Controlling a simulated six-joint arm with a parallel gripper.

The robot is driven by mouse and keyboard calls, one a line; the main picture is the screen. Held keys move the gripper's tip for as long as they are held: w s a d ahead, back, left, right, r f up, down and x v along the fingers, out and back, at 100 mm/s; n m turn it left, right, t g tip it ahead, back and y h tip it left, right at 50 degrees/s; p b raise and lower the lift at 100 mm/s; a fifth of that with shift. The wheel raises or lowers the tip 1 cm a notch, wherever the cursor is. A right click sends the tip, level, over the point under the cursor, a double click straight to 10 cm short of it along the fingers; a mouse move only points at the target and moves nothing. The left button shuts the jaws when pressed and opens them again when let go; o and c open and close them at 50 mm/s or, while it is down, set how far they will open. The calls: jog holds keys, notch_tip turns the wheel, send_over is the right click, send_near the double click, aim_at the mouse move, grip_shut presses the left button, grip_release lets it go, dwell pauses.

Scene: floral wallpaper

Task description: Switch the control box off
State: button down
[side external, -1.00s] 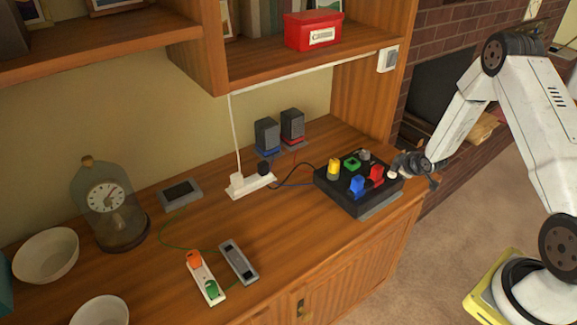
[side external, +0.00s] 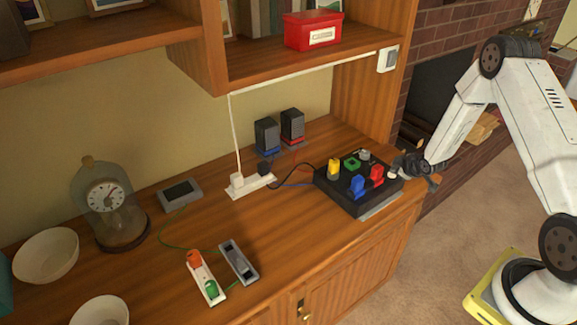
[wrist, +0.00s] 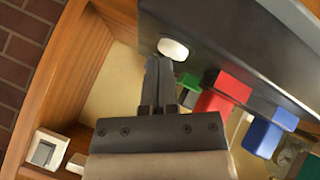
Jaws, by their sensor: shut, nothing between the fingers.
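The control box (side external: 345,197) is a black box near the right end of the wooden cabinet top. It carries a yellow knob (side external: 334,168), a green square piece (side external: 352,163), a grey knob (side external: 364,155), a blue piece (side external: 357,185) and a red piece (side external: 376,175). A white round button (side external: 393,175) sits at its right side. My gripper (side external: 397,168) is at that side, close to the button. In the wrist view my gripper (wrist: 158,62) is shut and empty, its tips just below the white button (wrist: 173,49). I cannot tell whether they touch.
A white power strip (side external: 250,186) and two small speakers (side external: 267,135) stand behind and left of the box. A white wall switch (side external: 388,59) is above. A glass-domed clock (side external: 107,200) and bowls (side external: 46,255) are at the left. Cables run across the top.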

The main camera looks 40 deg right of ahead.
jog(key=shift+r, duration=0.8)
jog(key=shift+r, duration=0.1)
jog(key=shift+r, duration=2.45)
